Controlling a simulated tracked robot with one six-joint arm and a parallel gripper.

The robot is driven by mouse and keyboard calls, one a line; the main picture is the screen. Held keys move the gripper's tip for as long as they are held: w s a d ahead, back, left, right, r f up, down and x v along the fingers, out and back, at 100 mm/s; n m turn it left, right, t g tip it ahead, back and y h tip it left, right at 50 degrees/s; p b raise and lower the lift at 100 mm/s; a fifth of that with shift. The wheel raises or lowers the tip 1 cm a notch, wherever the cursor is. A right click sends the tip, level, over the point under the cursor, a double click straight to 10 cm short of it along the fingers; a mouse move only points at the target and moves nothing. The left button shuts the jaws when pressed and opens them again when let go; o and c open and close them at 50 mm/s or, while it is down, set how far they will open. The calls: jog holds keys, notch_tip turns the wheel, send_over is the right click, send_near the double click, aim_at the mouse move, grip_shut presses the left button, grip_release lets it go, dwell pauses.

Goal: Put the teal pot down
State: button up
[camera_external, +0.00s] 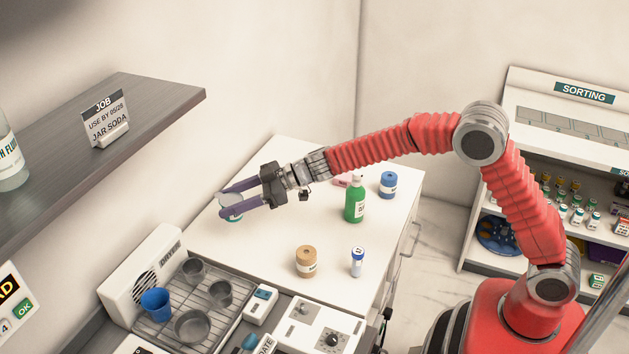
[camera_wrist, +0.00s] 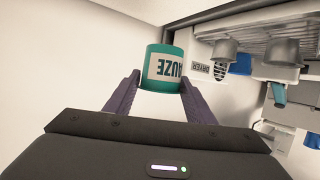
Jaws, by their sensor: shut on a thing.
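My gripper (camera_external: 242,192) is shut on the teal pot (camera_external: 232,216), at the far left part of the white counter (camera_external: 290,230). In the external view the jaws hide most of the pot, and only its pale lid and a bit of teal show. In the wrist view my gripper (camera_wrist: 158,92) has a purple finger on each side of the teal pot (camera_wrist: 156,57), whose white label reads "UZE" in part. I cannot tell whether the pot's base touches the counter.
A drying rack (camera_external: 216,307) with cups is at the front left. A grey shelf (camera_external: 150,97) juts out at upper left. The counter's middle is clear.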

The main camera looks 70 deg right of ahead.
aim_at(234, 216)
jog(key=shift+f, duration=2.7)
jog(key=shift+f, duration=1.9)
jog(key=o, duration=0.7)
